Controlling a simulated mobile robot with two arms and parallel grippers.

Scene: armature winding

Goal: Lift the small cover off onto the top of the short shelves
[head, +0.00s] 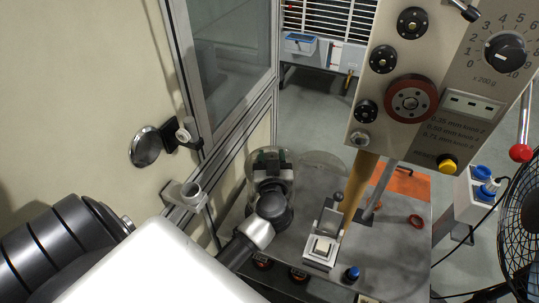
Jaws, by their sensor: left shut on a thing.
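My left arm comes in from the lower left, and its dark left gripper (271,160) is over the far left part of the grey machine table. The left gripper is shut on what looks like the small cover (250,178), a clear, rounded shell seen around and beside the fingers. The gripper body hides the grip itself, and I cannot tell whether the cover is clear of the table. My right gripper is not in view. I cannot make out the short shelves.
The grey machine table (395,258) carries a small white block fixture (321,250) and a blue knob (351,273). A control panel (440,75) with dials hangs at the upper right. A black fan (520,235) stands at the right edge. A framed window door (232,60) is at the left.

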